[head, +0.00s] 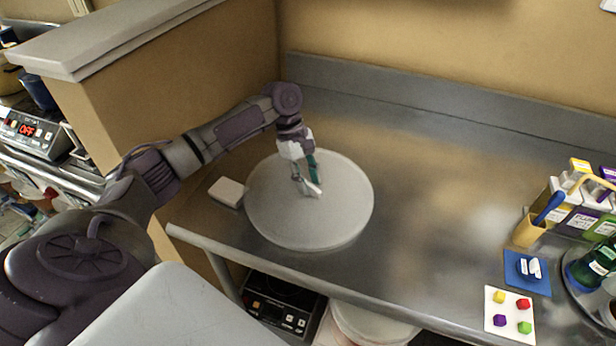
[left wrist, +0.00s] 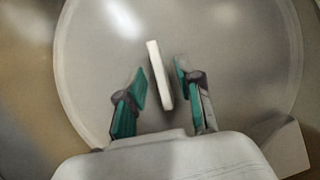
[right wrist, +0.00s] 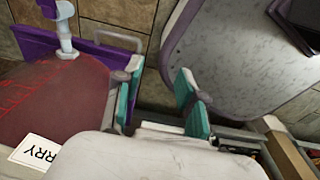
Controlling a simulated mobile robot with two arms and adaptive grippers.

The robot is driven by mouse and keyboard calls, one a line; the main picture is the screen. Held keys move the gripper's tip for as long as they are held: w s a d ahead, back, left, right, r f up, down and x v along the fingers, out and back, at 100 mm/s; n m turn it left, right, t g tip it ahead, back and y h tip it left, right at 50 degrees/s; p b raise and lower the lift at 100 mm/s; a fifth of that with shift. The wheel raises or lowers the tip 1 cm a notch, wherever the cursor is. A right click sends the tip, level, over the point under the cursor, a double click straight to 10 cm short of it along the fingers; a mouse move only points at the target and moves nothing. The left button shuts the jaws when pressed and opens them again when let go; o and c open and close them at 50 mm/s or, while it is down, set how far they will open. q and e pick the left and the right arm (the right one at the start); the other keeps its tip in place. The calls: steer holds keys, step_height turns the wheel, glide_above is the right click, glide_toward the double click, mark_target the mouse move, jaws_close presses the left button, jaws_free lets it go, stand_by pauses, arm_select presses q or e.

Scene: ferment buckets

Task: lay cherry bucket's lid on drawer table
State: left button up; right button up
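A round pale grey lid (head: 275,215) lies flat on the steel table (head: 400,180), near its front left edge. My left gripper (head: 308,190) is over the lid's middle. In the left wrist view my left gripper (left wrist: 160,88) is open, with the lid's white bar handle (left wrist: 159,75) between its fingers; a gap shows on the left side. In the right wrist view my right gripper (right wrist: 158,92) is open and empty. Beside it is an uncovered bucket of dark red content (right wrist: 50,100), with a label ending in "RRY" (right wrist: 36,151).
A small white block (head: 227,191) sits just left of the lid. At the table's right are a card with colored cubes (head: 510,314), a blue mat (head: 527,272), a yellow cup (head: 528,231) and bottles on a tray. The table's middle is clear.

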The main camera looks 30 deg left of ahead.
arm_select(q)
steer(key=shift+r+b, duration=0.15)
steer(key=shift+b, duration=0.2)
steer(key=b+v, duration=0.1)
steer(key=v, duration=1.1)
steer(key=shift+r, duration=0.4)
steer(key=shift+w, duration=0.1)
